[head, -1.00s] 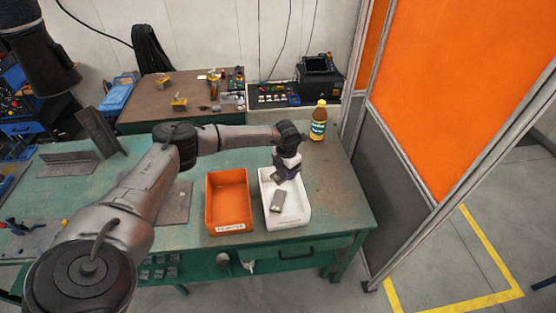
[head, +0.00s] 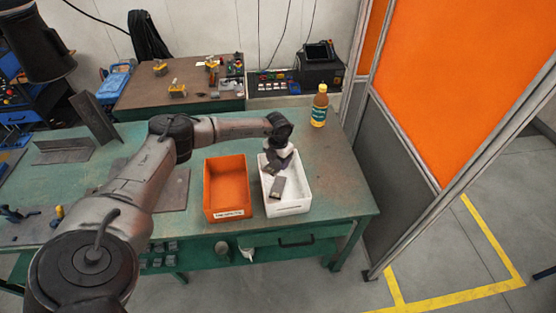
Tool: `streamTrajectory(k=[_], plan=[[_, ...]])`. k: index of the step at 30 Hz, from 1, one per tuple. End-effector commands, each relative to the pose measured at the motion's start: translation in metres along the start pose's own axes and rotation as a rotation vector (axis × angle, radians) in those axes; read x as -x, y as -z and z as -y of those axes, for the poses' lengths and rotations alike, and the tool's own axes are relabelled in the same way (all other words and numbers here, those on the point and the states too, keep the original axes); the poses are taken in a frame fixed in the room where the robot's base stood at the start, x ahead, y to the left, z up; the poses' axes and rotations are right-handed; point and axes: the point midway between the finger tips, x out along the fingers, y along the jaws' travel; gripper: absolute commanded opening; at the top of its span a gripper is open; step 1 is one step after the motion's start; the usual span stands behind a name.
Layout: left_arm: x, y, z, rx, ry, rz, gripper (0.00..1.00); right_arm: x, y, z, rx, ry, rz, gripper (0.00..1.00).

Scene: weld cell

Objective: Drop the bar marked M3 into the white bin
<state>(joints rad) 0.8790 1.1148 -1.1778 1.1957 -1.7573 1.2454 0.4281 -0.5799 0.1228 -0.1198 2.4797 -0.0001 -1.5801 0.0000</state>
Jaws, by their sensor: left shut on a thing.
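The white bin (head: 288,209) stands on the green workbench, right of an orange bin. A grey bar (head: 277,188) lies tilted inside the white bin; its marking is too small to read. My left gripper (head: 271,168) is over the back part of the white bin, pointing down. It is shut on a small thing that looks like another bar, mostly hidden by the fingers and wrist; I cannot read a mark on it. My right gripper is not in view.
The orange bin (head: 229,213) has a label on its front. A bottle (head: 319,106) stands at the bench's back right. Metal angle pieces (head: 64,150) stand at the left. An orange-panelled screen (head: 455,80) borders the bench on the right. The bench right of the white bin is clear.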

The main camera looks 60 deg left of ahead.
Motion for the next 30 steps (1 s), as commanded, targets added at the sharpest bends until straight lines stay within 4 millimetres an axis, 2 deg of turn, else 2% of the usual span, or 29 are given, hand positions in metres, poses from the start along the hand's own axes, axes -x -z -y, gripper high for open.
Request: streamTrajectory(k=[2, 11, 12, 21, 30], plan=[[-0.0050, -0.0010, 0.0001, 0.001, 0.001, 0.003, 0.30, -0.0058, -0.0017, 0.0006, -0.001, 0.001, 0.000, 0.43], [-0.0051, -0.0010, 0.0002, 0.000, 0.002, 0.003, 0.30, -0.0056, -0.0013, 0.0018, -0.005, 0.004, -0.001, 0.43], [-0.0052, -0.0010, 0.0001, 0.000, 0.002, 0.003, 0.55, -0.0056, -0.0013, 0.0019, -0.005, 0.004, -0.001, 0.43], [-0.0061, -0.0004, 0.0001, 0.000, 0.001, 0.001, 0.83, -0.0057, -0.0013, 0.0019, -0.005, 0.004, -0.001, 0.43], [-0.0036, 0.0000, 0.0000, -0.001, 0.000, 0.000, 0.83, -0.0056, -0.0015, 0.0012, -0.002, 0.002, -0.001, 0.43]])
